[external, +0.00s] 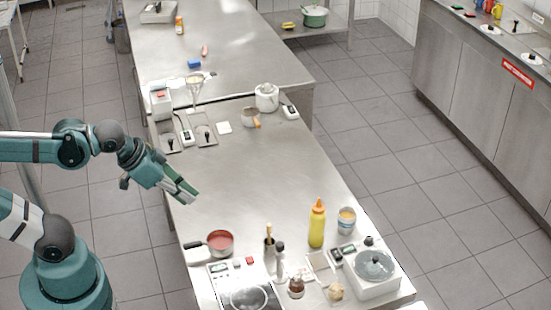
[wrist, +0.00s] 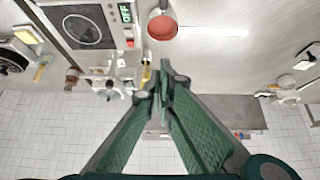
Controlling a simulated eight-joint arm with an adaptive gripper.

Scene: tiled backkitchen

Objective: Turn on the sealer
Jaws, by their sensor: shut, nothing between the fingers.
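I cannot tell for certain which appliance is the sealer. A white boxy machine with a round grey top (external: 374,268) stands at the near right of the steel counter. A white box-shaped device (external: 160,100) stands at the counter's left, farther back. A flat grey-white appliance (external: 158,12) lies at the far end. My gripper (external: 187,194) is shut and empty over the counter's left edge, apart from these machines. Its fingertips also show together in the wrist view (wrist: 160,76).
A black hob (external: 247,298) with a display (wrist: 125,13) reading OFF is at the near end. A red-filled pan (external: 220,242) sits behind it. A yellow bottle (external: 317,225) and open can (external: 346,220) stand to the right. The middle counter (external: 260,175) is clear.

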